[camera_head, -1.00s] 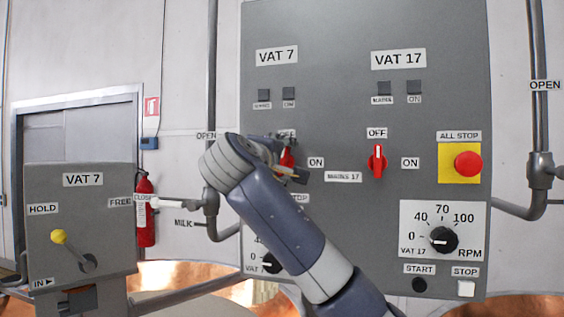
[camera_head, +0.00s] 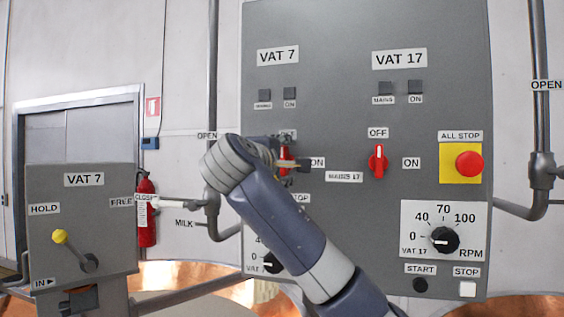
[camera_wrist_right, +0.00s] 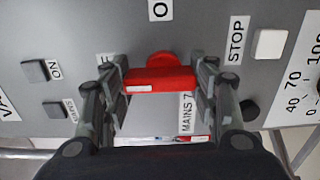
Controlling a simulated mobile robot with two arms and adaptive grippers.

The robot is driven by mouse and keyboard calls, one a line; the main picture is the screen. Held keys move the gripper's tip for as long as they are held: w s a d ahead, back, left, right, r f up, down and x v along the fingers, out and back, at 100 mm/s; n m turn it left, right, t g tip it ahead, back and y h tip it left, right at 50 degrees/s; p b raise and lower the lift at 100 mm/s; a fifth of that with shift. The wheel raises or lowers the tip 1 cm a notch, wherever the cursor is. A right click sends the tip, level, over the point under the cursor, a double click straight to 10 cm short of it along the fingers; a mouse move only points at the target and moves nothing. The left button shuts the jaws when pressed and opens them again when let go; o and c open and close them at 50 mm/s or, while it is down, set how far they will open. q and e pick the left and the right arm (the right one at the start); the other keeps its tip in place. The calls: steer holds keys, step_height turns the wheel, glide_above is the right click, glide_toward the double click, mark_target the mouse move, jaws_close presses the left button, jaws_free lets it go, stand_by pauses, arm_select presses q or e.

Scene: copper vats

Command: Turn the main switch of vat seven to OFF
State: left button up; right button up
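The red main switch of vat seven (camera_head: 284,154) is on the grey panel below the VAT 7 plate (camera_head: 278,56), partly hidden by my right gripper (camera_head: 290,165). In the head view its handle looks upright, toward the label above it, which is partly covered. In the right wrist view the red handle (camera_wrist_right: 160,80) lies across the space between my right fingertips (camera_wrist_right: 162,72), which appear to touch its two ends. Its white mark is at the left end, on the side of the partly hidden OFF label. The MAINS 7 label (camera_wrist_right: 186,113) shows beside it. My left gripper is not in view.
The vat 17 switch (camera_head: 378,160) points up to OFF. The red ALL STOP button (camera_head: 468,164) and the vat 17 speed knob (camera_head: 444,239) are at the right. The vat seven lamps (camera_head: 264,95) are dark. A lever box (camera_head: 80,230) stands at the left.

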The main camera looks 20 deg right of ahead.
steer(key=o, duration=0.4)
steer(key=v, duration=1.2)
steer(key=shift+a+f, duration=0.1)
steer(key=shift+f, duration=0.05)
